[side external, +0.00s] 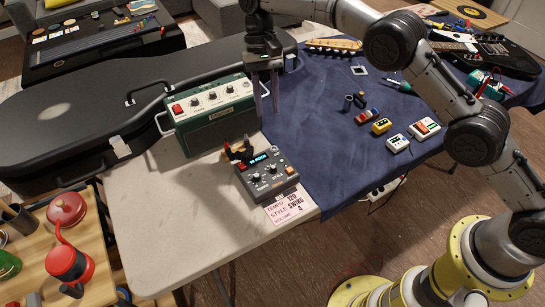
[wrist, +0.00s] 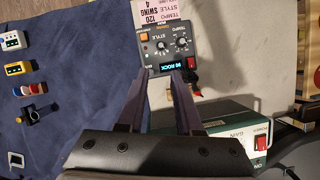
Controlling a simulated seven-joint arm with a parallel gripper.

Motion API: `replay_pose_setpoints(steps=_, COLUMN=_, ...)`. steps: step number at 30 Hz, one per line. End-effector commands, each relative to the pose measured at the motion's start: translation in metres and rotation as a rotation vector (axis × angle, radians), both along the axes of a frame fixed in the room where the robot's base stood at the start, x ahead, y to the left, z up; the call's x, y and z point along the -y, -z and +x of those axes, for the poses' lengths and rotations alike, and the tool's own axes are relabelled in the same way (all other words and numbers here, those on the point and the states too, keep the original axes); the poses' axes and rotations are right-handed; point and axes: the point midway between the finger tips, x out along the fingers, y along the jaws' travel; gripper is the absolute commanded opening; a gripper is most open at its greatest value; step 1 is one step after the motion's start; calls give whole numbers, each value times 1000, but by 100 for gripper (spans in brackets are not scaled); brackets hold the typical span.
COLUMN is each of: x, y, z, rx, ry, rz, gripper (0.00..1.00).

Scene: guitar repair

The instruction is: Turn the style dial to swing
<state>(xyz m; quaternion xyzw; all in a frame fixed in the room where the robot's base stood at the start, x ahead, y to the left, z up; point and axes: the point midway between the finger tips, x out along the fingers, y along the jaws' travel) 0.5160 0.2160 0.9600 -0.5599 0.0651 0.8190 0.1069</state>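The dark grey drum machine (side external: 268,188) sits on the pale tabletop. It also shows upside down in the wrist view (wrist: 166,58), where its lit display (wrist: 174,68) seems to read "90 ROCK". The style dial (wrist: 161,45) is the knob under the STYLE label, beside the tempo dial (wrist: 183,45). A pink card (side external: 290,206) by the machine lists tempo 120, style swing and a third line ending in 4. My gripper (side external: 267,112) hangs above and behind the machine, near the green amplifier, fingers apart and empty. In the wrist view its fingertips (wrist: 158,75) appear below the display.
The green amplifier (side external: 215,112) stands close behind the machine. A red-and-black clip-like object (side external: 238,152) lies at the machine's back edge. The black guitar case (side external: 75,125) is at left. Several small pedals and parts, including a yellow pedal (side external: 381,126), lie on the blue cloth (side external: 325,165).

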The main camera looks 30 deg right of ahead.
Motion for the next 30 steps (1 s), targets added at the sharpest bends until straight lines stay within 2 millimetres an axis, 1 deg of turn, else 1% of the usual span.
replay_pose_setpoints(steps=1, x=-3, y=9, z=-2, rx=-15, ry=-6, rz=-5, gripper=34)
replay_pose_setpoints(steps=7, x=-7, y=22, z=-8, rx=-25, ry=-14, rz=-8, gripper=34)
replay_pose_setpoints(steps=11, x=-8, y=36, z=-15, rx=-27, ry=-13, rz=-9, gripper=34)
replay_pose_setpoints(steps=21, x=-14, y=98, z=-40, rx=-27, ry=-14, rz=-10, gripper=34)
replay_pose_setpoints(steps=24, x=-15, y=113, z=-46, rx=-25, ry=-14, rz=-9, gripper=34)
replay_pose_setpoints(steps=30, x=-18, y=134, z=-54, rx=-25, ry=-13, rz=-8, gripper=34)
